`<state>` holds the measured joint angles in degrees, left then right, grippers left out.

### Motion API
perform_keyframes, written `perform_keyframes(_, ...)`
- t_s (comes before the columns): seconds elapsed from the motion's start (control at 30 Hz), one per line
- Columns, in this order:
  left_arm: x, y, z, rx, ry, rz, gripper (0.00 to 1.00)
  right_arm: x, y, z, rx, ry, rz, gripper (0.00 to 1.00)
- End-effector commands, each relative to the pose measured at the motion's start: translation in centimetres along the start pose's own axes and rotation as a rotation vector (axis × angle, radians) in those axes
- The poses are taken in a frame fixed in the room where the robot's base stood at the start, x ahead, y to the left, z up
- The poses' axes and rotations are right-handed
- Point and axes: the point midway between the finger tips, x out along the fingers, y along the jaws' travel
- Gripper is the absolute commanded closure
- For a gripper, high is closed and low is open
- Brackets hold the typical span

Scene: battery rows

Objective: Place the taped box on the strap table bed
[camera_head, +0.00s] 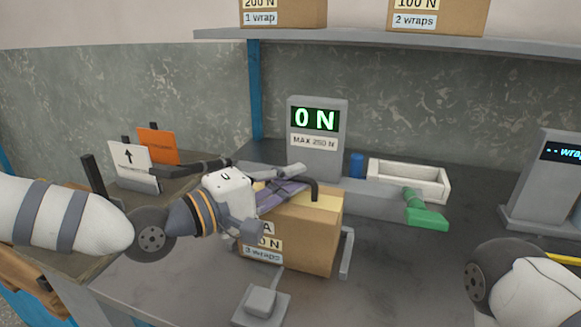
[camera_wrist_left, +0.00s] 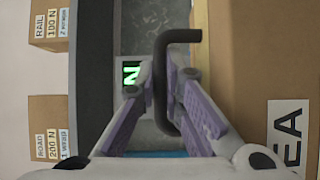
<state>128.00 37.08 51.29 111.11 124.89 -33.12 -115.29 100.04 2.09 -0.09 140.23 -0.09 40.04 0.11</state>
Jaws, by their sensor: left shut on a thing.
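The taped box (camera_head: 315,232) is cardboard with a paler tape strip on top and a label ending in A, with "3 wraps" below. My left gripper (camera_head: 292,188) is above the box, shut on its dark handle (camera_head: 314,187). In the left wrist view the purple fingers close on the dark handle (camera_wrist_left: 164,85), with the box (camera_wrist_left: 240,85) along the right side. The grey bed (camera_head: 365,200) of the strap table lies behind and right of the box, under the "0 N" display (camera_head: 316,120). I cannot tell whether the box's underside touches anything. My right gripper is out of view.
A green lever (camera_head: 425,212) and white bin (camera_head: 410,178) are right of the display. A grey bracket (camera_head: 347,254) stands close to the box's right side. A grey block (camera_head: 262,302) lies in front. Orange (camera_head: 157,146) and white (camera_head: 129,157) signs stand left.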

Motion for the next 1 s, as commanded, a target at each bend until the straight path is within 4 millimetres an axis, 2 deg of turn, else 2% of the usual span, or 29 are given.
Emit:
perform_keyframes(0.03,0.1,0.9,0.0,0.008,0.002,0.016,1.00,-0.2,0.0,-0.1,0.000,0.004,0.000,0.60)
perform_keyframes(0.2,0.1,0.8,0.0,0.008,0.002,0.017,1.00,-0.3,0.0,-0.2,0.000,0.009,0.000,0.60)
perform_keyframes(0.23,0.0,0.2,0.0,0.003,0.000,0.003,0.85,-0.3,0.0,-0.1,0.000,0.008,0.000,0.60)
perform_keyframes(0.3,0.0,0.1,0.0,0.003,0.000,0.003,0.71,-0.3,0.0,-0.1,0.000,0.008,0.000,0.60)
perform_keyframes(0.63,0.0,0.2,0.0,0.001,0.000,0.003,0.71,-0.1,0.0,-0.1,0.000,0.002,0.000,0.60)
perform_keyframes(0.77,-1.7,0.6,-0.1,0.004,0.003,0.004,0.71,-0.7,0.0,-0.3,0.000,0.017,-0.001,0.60)
perform_keyframes(1.0,-6.8,0.8,-0.1,0.005,0.004,0.007,0.71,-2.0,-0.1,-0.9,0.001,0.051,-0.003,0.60)
